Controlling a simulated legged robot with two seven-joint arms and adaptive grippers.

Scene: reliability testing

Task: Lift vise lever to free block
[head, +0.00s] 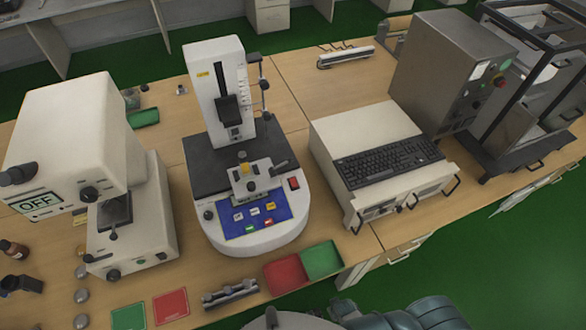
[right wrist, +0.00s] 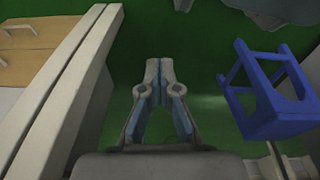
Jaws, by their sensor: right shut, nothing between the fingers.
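The vise (head: 257,185) is a light grey clamp on the dark plate of the white testing machine (head: 225,90), in the middle of the head view. A small yellow block (head: 244,168) shows at the vise's top. A dark lever (head: 281,164) sticks out at the vise's right side, small in the picture. My right gripper (right wrist: 159,72) shows in the right wrist view, its fingers together and empty, over the green floor and away from the vise. My left gripper is in neither view.
A white machine reading OFF (head: 40,203) stands at left. A keyboard (head: 388,160) lies on a white case to the right. Red (head: 285,273) and green (head: 322,260) trays sit at the table's front edge. A blue stool (right wrist: 265,95) stands right of my right gripper.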

